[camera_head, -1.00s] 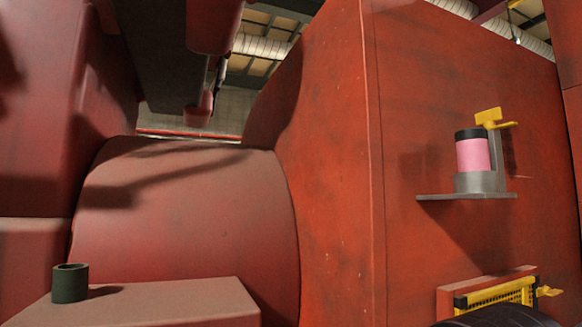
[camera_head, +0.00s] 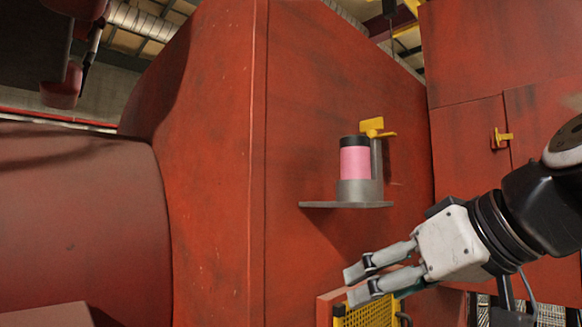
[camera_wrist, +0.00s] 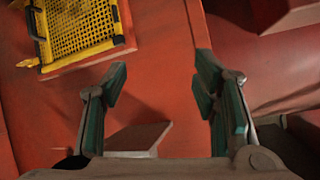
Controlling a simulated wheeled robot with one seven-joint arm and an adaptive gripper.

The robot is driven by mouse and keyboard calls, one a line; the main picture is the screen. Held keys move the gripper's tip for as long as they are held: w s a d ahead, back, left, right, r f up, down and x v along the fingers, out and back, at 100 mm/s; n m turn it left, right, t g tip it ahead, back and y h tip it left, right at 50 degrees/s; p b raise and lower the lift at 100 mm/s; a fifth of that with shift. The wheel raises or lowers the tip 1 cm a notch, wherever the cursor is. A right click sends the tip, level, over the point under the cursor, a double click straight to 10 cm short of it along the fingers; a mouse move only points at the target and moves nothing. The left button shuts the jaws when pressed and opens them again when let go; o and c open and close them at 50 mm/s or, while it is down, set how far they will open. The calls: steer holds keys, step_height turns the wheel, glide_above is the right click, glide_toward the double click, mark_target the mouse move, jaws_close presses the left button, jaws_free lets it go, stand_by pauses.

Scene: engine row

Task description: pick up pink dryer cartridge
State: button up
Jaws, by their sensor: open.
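The pink dryer cartridge (camera_head: 355,163) with a black top band stands upright in a grey holder (camera_head: 357,191) on a grey shelf (camera_head: 330,204) fixed to the red machine wall. A yellow lever (camera_head: 375,127) sits above and behind it on the holder's post. My gripper (camera_head: 352,285) is open and empty, below the shelf, pointing left. In the wrist view my gripper (camera_wrist: 160,92) shows its two teal-padded fingers spread apart with nothing between them. The cartridge does not show in the wrist view.
A yellow mesh panel (camera_head: 370,314) on a red block lies just below my gripper; it also shows in the wrist view (camera_wrist: 82,28). A red cabinet with a yellow latch (camera_head: 502,138) stands at the right. Open air lies in front of the shelf.

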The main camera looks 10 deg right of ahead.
mark_target(365, 137)
steer(key=w+d+r+n+t, duration=0.1)
steer(key=d+r+t, duration=0.2)
steer(key=r, duration=0.7)
steer(key=w+d+r+t, duration=0.1)
steer(key=d+r+t, duration=0.25)
steer(key=r, duration=0.75)
steer(key=p+x, duration=0.1)
steer(key=x, duration=0.3)
steer(key=p+x, duration=0.1)
steer(key=x, duration=0.2)
steer(key=shift+w+a+r, duration=0.2)
steer(key=shift+w, duration=0.15)
steer(key=shift+p+x, duration=1.05)
steer(key=shift+x, duration=1.95)
steer(key=shift+f+n, duration=0.15)
steer(key=shift+n, duration=0.15)
jaws_close()
step_height(365, 137, up, 28)
steer(key=p, duration=0.7)
